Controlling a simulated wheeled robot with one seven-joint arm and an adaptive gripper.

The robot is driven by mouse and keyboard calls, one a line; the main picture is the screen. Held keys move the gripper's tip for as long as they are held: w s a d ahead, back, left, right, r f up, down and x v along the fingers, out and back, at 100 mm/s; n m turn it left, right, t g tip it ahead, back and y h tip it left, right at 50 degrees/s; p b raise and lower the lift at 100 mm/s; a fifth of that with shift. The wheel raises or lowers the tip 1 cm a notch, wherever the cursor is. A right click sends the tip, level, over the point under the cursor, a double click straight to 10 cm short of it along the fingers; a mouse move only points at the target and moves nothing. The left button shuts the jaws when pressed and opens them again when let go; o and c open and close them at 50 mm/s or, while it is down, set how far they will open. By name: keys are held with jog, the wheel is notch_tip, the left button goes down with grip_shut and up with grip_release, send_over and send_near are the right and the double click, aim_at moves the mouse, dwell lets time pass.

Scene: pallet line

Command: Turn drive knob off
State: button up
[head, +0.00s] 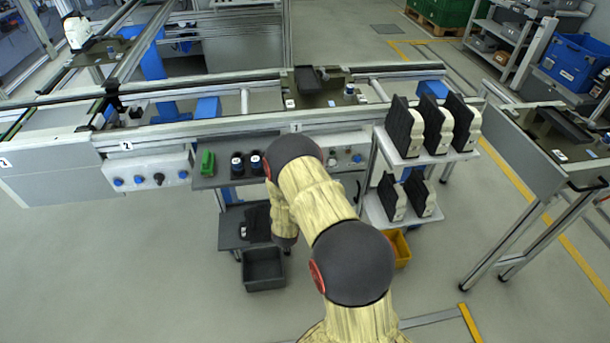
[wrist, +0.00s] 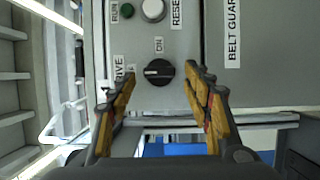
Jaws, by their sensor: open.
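In the wrist view, the black round drive knob (wrist: 159,72) sits on a grey control panel (wrist: 184,45). A pale mark on its face lies roughly sideways, toward the left. The label ON stands above it. A vertical label ending in IVE is at its left, partly hidden by a finger, with a small covered label beside it. My gripper (wrist: 161,80) is open, its yellow-and-black fingers on both sides of the knob. The fingers look apart from it; the depth gap is hard to judge. In the head view my arm hides my gripper and part of the panel.
A green button (wrist: 126,11) and a white button (wrist: 153,9) are above the knob. In the head view, a shelf rack with black-and-white parts (head: 402,128) stands right of the panel. A dark bin (head: 263,270) is on the floor. A green item (head: 207,163) lies on the left shelf.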

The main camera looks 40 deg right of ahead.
jog(key=v, duration=1.2)
dwell(0.4)
